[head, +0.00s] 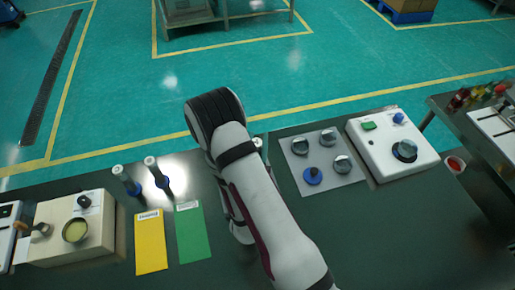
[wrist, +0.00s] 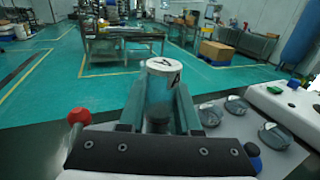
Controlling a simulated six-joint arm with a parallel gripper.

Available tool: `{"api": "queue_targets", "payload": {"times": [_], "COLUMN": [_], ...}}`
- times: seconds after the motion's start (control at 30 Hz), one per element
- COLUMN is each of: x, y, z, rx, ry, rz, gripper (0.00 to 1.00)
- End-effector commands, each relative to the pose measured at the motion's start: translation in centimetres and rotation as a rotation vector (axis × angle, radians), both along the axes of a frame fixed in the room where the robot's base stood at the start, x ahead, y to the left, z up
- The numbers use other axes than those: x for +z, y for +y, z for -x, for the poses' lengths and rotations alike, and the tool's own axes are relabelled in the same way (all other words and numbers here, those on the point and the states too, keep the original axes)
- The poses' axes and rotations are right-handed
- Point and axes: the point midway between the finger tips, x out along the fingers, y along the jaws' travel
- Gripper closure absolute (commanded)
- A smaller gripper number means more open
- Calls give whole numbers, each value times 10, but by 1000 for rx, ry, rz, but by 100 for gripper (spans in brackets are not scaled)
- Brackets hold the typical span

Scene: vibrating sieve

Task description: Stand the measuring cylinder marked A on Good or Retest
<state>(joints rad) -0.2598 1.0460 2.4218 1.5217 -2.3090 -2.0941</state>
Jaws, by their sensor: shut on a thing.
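The measuring cylinder marked A (wrist: 163,90) is clear, with a white top carrying a black letter A, and stands near the middle of the wrist view. My gripper (wrist: 161,112) is shut on it, one finger on each side. Its lower end is hidden by the gripper. In the head view my arm hides the gripper and most of what it holds. A yellow card (head: 151,245) and a green card (head: 194,238) lie side by side on the dark bench, left of my arm. Each has a small white label at its top edge, too small to read.
Two upright cylinders with blue parts, one (head: 130,184) left of the other (head: 157,173), stand just behind the cards. A beige device (head: 98,238) is at the left.

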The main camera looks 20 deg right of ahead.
Motion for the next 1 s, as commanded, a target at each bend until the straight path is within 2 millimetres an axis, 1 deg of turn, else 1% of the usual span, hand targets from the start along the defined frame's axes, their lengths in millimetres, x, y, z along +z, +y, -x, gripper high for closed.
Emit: {"api": "queue_targets", "payload": {"times": [0.1,0.2,0.3,0.4,0.47,0.57,0.67,0.7,0.77,0.8,0.87,0.9,0.97,1.0], "x": [33,58,75,82,82,80,75,72,67,64,59,55,49,45], "y": [0,0,0,0,2,18,53,72,101,123,157,181,218,241], "z": [0,0,-1,0,-1,-4,-7,-8,-7,-6,0,5,16,25], "rx": [1,0,0,0,4,41,119,159,224,272,346,400,482,535], "ry": [-7,-8,-7,-3,-1,-1,0,0,0,-1,0,-2,-2,-2], "rz": [-2,-2,-1,0,1,1,1,1,1,1,1,0,0,0], "gripper": [100,100,100,100,100,100,100,100,100,100,100,100,100,100]}}
